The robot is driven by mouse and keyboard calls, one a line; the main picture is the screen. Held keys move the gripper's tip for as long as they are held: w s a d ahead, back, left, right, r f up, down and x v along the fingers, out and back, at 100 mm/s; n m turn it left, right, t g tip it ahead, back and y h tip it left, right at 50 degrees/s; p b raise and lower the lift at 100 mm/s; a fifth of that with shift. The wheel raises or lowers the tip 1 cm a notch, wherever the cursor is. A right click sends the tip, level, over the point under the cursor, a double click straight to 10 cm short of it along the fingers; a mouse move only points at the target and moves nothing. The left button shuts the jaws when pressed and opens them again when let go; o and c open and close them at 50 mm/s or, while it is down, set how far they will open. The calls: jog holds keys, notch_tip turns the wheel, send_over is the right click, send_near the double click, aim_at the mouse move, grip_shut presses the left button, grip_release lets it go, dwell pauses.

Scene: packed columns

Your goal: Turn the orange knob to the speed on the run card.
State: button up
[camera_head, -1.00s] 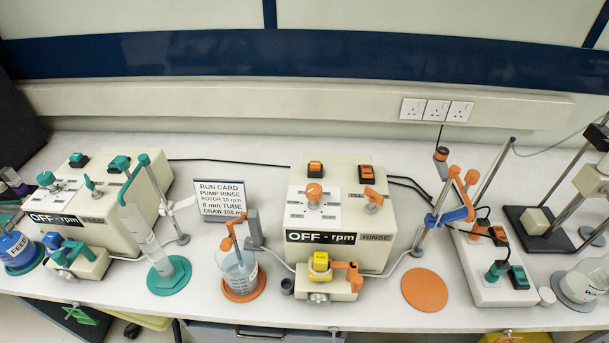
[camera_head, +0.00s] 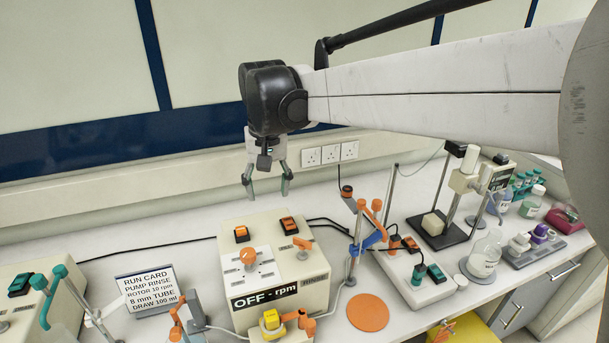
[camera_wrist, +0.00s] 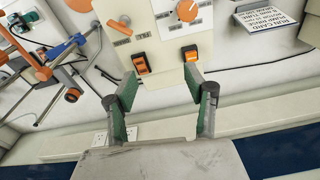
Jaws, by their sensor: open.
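The orange knob (camera_head: 248,257) sits on the white dial plate on top of the cream pump box (camera_head: 300,273). In the wrist view the orange knob (camera_wrist: 187,11) is at the top edge, with a white pointer line on it. The pump display (camera_head: 265,297) reads "OFF - rpm". The run card (camera_head: 148,290) stands left of the pump and reads "PUMP RINSE, ROTOR 10 rpm, 8 mm TUBE, DRAW 100 ml". My gripper (camera_head: 267,182) is open and empty, above and behind the pump, pointing down. In the wrist view its green-padded fingers (camera_wrist: 158,90) are apart, clear of the knob.
Two orange rocker switches (camera_head: 242,234) and an orange lever (camera_head: 302,243) are on the pump top near the knob. A stand with a blue clamp (camera_head: 374,238) rises to the right. A teal-switched pump (camera_head: 20,285) is at left. An orange mat (camera_head: 368,312) lies bare.

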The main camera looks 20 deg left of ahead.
jog(key=n, duration=0.1)
send_over(247, 252)
jog(key=shift+g+h, duration=0.4)
notch_tip(247, 252, down, 15)
jog(key=shift+r+p, duration=0.15)
jog(key=shift+p, duration=0.6)
jog(key=shift+c, duration=0.5)
jog(key=c, duration=1)
